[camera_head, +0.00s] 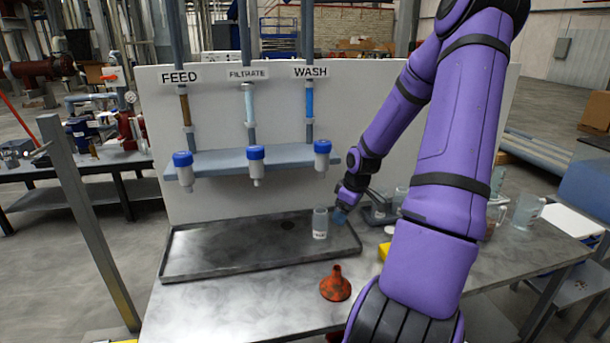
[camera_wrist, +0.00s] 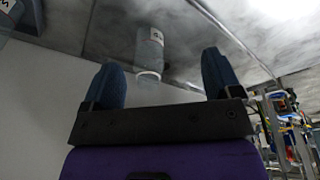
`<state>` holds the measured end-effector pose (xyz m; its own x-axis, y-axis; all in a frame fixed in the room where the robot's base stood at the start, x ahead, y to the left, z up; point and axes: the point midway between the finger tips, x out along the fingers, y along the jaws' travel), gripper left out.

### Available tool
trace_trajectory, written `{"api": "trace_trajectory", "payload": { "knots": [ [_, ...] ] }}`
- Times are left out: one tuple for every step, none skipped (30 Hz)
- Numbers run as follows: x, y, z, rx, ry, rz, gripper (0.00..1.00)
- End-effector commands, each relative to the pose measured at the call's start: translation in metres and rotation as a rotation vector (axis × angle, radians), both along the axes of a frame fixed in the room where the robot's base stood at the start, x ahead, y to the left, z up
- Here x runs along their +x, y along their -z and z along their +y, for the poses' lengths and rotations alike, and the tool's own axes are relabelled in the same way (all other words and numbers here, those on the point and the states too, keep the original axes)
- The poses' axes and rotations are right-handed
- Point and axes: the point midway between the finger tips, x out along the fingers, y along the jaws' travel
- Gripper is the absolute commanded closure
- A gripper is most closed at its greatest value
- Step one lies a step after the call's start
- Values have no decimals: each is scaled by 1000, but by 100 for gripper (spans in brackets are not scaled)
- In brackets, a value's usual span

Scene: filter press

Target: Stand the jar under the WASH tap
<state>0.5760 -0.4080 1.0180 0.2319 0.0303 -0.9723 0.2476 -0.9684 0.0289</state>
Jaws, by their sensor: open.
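The jar (camera_head: 320,224) is clear with a small white label and stands upright on the dark tray (camera_head: 205,266). In the head view it appears below the WASH tap (camera_head: 322,158), a blue-topped white tap under the WASH sign (camera_head: 311,72). I cannot tell its exact depth relative to the spout. My gripper (camera_head: 341,212) is open, just right of the jar. In the wrist view, the jar (camera_wrist: 150,52) shows in the gap between my two blue fingers (camera_wrist: 160,62), with clear space on either side. I see no contact.
The FEED tap (camera_head: 184,172) and FILTRATE tap (camera_head: 256,166) hang left of WASH. A yellow item (camera_head: 384,251) and clear vessels (camera_head: 526,211) are right. The tray's left part is bare.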

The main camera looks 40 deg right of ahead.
Motion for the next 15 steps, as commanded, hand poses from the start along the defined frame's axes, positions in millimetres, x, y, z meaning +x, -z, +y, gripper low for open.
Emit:
{"api": "trace_trajectory", "payload": {
  "knots": [
    [5,-13,12,-25,-7,23,16],
    [7,-20,18,-36,-5,36,16],
    [9,-29,26,-51,-3,51,16],
    [10,-36,32,-63,2,60,16],
    [11,-43,38,-74,5,71,16],
    [13,-53,46,-90,10,81,16],
    [14,-60,53,-101,14,88,16],
    [15,-67,59,-112,20,95,16],
    [16,-77,68,-127,26,100,16],
    [16,-84,75,-139,31,104,16],
    [16,-92,82,-149,37,106,16],
    [17,-102,92,-163,45,108,16],
    [16,-109,99,-173,51,108,16],
    [17,-116,106,-183,57,106,16],
    [16,-126,115,-194,68,104,16]
  ]
}}
